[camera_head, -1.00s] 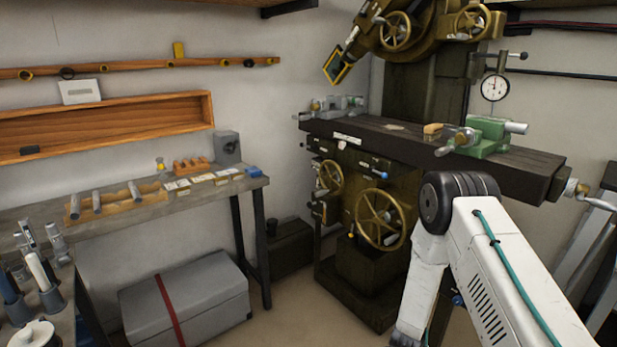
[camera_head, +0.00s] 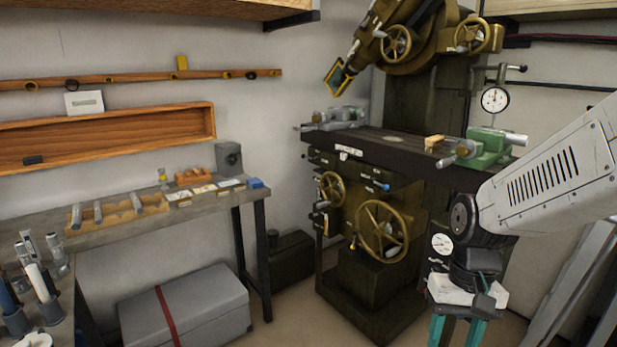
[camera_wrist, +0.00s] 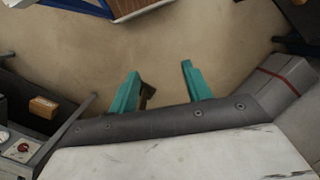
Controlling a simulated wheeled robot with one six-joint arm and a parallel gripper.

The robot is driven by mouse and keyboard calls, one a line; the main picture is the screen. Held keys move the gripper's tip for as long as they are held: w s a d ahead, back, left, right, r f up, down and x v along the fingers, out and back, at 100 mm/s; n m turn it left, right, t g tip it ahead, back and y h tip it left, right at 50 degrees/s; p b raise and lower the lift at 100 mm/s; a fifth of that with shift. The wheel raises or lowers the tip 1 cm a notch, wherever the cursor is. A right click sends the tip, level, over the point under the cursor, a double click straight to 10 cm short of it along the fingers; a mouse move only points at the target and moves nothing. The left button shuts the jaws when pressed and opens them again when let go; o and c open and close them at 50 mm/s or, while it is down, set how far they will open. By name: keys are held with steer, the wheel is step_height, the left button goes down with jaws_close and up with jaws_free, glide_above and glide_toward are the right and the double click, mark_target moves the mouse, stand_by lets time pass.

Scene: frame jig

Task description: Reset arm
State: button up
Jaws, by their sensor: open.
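My gripper (camera_head: 457,335) hangs at the lower right of the head view, pointing down, in front of the milling machine (camera_head: 385,215). Its teal fingers run off the bottom edge there. In the wrist view my gripper (camera_wrist: 160,72) is open, with its two fingers wide apart over bare tan floor. A small dark brown piece shows beside the left finger; I cannot tell what it is. I see nothing held between the fingertips.
The machine's table carries a green vise (camera_head: 488,147) near my arm. A workbench (camera_head: 110,222) with tools stands at left, a grey chest (camera_head: 185,312) with a red strap below it. The chest also shows in the wrist view (camera_wrist: 283,75). Open floor lies between.

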steer(key=s+d+r+n+t+h, duration=0.1)
steer(key=s+d+r+t, duration=0.1)
steer(key=s+r, duration=0.9)
steer(key=shift+s+d+r+t, duration=0.15)
steer(key=shift+s+r+t, duration=0.15)
steer(key=shift+s+t, duration=0.4)
